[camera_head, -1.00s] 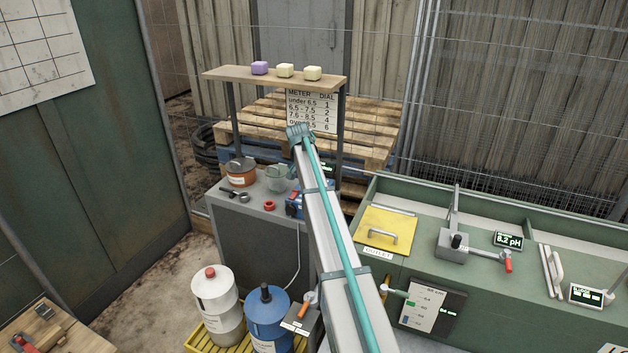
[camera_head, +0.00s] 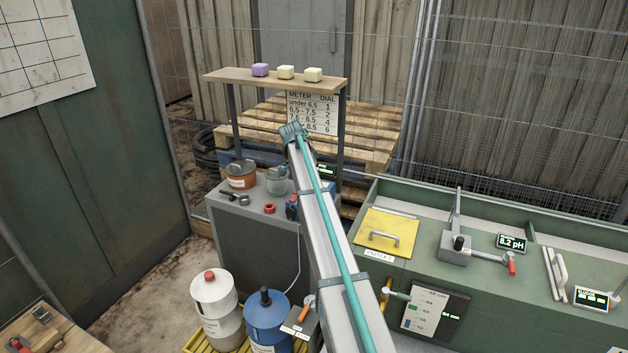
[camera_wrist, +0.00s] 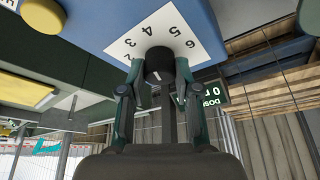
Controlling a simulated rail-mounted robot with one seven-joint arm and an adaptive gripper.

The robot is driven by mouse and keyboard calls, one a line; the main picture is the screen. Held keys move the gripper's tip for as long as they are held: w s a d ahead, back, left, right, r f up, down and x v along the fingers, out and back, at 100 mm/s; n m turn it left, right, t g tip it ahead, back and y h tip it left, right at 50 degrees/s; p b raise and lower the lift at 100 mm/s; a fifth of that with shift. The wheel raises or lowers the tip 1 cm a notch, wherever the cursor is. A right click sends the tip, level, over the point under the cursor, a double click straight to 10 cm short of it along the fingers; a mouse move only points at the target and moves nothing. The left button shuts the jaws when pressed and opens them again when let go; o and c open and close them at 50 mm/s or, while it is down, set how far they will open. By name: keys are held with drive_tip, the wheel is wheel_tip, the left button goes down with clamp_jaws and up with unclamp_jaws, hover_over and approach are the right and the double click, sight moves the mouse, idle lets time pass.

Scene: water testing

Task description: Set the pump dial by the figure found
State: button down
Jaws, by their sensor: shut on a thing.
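The pump dial is a black knob (camera_wrist: 159,65) with a white mark, on a white plate (camera_wrist: 133,45) with numbers around it; 4, 5 and 6 read clearly. The plate is on the blue pump (camera_wrist: 112,18). My gripper (camera_wrist: 152,84) is shut on the knob, a finger at each side. In the head view my arm hides the gripper, the knob and most of the pump (camera_head: 292,207). The pH meter (camera_head: 511,242) reads 8.2 pH.
A small green-lit display (camera_wrist: 208,95) beside the dial is partly hidden by a finger. A white drum (camera_head: 215,300) and a blue drum (camera_head: 267,318) stand in front.

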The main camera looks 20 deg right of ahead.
drive_tip(key=c, duration=0.8)
unclamp_jaws()
drive_tip(key=shift+r, duration=0.1)
drive_tip(key=v, duration=1.2)
